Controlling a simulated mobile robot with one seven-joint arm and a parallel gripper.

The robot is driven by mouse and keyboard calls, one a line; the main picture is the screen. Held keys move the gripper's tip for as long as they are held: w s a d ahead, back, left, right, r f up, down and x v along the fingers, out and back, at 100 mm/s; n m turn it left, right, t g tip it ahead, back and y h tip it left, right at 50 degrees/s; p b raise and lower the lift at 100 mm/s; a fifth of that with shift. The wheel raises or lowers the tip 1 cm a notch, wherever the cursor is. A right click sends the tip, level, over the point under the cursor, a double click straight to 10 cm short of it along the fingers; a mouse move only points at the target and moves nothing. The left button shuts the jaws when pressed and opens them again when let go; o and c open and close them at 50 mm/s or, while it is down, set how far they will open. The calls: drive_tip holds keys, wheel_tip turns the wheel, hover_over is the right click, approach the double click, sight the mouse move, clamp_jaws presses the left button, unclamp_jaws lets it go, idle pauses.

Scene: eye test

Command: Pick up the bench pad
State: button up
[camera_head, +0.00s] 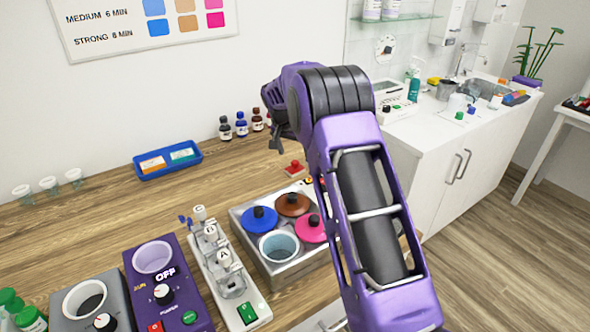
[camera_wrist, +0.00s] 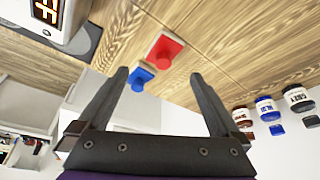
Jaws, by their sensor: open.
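I cannot pick out the bench pad for certain. In the wrist view a dark grey flat pad (camera_wrist: 88,40) shows at the upper left, partly covered by a white device with a lit display. My gripper (camera_wrist: 160,75) is open, with nothing between its two dark fingers. In the head view my gripper (camera_head: 277,146) hangs over the back of the wooden bench, in front of the small bottles, partly hidden by my purple arm. The grey pad lies beyond and left of the fingers in the wrist view, apart from them.
A red knobbed piece (camera_wrist: 166,50) and a blue one (camera_wrist: 142,77) show near the fingers. Small bottles (camera_head: 241,124) stand along the wall. A blue tray (camera_head: 167,160), lidded pots in a metal holder (camera_head: 283,275) and a purple heater (camera_head: 168,290) occupy the bench. Bare wood lies between.

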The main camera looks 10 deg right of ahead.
sight(296, 162)
drive_tip(key=shift+x, duration=2.95)
drive_tip(key=shift+s, duration=0.1)
drive_tip(key=c, duration=1.5)
